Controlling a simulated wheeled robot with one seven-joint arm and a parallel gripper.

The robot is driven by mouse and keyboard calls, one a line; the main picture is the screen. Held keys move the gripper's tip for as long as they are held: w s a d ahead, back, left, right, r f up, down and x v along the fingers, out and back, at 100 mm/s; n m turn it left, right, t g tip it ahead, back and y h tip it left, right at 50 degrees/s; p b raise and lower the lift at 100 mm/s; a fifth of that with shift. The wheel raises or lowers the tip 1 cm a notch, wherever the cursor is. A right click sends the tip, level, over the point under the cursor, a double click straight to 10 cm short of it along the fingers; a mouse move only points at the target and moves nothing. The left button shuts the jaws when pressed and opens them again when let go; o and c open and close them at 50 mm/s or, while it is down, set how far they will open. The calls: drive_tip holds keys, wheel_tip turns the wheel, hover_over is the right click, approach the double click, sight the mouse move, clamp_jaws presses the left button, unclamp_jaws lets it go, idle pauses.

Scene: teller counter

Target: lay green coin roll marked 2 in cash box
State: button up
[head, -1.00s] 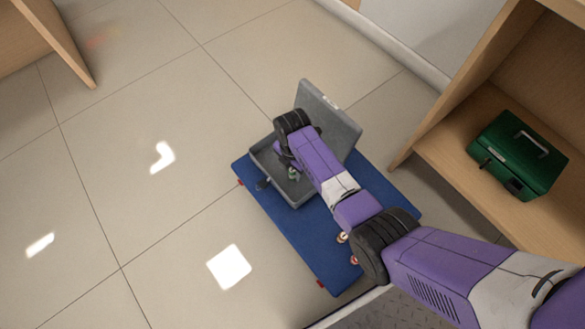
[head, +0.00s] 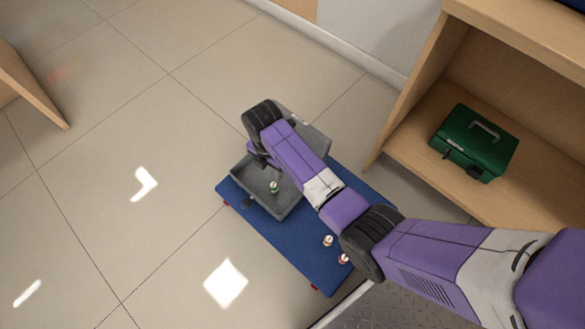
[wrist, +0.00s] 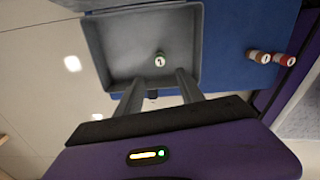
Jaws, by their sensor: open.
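The green coin roll (head: 274,187) is inside the grey cash box (head: 285,207), on its floor, and appears to stand on end. In the wrist view the roll (wrist: 159,61) shows a pale end whose mark is too small to read surely. The cash box (wrist: 101,50) is open, its lid raised at the back and partly hidden by my arm. My gripper (wrist: 158,84) is open and empty, its two fingers apart, near the box's edge and clear of the roll. In the head view my wrist hides the fingers.
The box rests on a blue platform (head: 300,250). An orange-brown roll (head: 328,240) and a red roll (head: 343,258) stand on it beside my arm. A green case (head: 474,143) sits on a wooden shelf at right. The tiled floor at left is clear.

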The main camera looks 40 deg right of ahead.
drive_tip(key=s+f+m+t, duration=0.2)
drive_tip(key=s+m+t, duration=0.75)
drive_tip(key=s, duration=0.95)
drive_tip(key=s+r+m+t, duration=0.1)
drive_tip(key=s+r+m, duration=0.3)
drive_tip(key=r, duration=0.6)
drive_tip(key=s+r+m+t, duration=0.2)
drive_tip(key=s+r+m, duration=0.2)
drive_tip(key=r, duration=0.6)
drive_tip(key=s+r+m+t, duration=0.2)
drive_tip(key=s+r+m, duration=0.2)
drive_tip(key=r, duration=0.6)
drive_tip(key=shift+s+d, duration=0.3)
drive_tip(key=shift+s, duration=0.75)
drive_tip(key=shift+r, duration=0.1)
